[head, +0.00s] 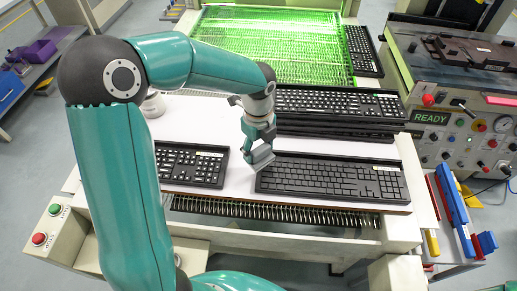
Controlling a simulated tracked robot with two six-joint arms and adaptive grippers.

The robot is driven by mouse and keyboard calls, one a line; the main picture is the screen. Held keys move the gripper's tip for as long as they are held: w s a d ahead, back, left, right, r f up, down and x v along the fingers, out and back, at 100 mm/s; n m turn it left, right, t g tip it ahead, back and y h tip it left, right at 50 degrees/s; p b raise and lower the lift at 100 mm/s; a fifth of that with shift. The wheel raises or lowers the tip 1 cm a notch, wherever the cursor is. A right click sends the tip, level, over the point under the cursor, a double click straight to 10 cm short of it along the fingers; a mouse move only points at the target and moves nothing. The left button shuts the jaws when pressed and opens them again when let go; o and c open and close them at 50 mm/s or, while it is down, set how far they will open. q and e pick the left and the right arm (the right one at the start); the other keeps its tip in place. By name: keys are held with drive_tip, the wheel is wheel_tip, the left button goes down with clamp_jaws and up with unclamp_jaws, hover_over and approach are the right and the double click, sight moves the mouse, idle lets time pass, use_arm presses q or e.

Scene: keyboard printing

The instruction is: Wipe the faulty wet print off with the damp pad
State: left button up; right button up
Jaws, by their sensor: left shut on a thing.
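My left gripper (258,138) reaches in from the left and points down over the white table. It is shut on a grey pad (260,155), held at the upper left corner of a black keyboard (332,178). I cannot tell whether the pad touches that keyboard. The keyboard lies flat at the front right, and its key prints look faint or absent. No clear smeared print can be made out at this size. My right gripper is not in view.
A keyboard with white prints (192,164) lies at the left. A keyboard stack (338,103) stands behind the front right keyboard. Beyond is a green-lit conveyor (270,45). A control panel (460,125) reading READY stands at the right. White table (222,112) is bare between them.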

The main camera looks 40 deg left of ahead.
use_arm(q)
drive_tip(key=shift+r+p, duration=1.4)
drive_tip(key=shift+r, duration=0.6)
drive_tip(key=shift+d+f, duration=0.1)
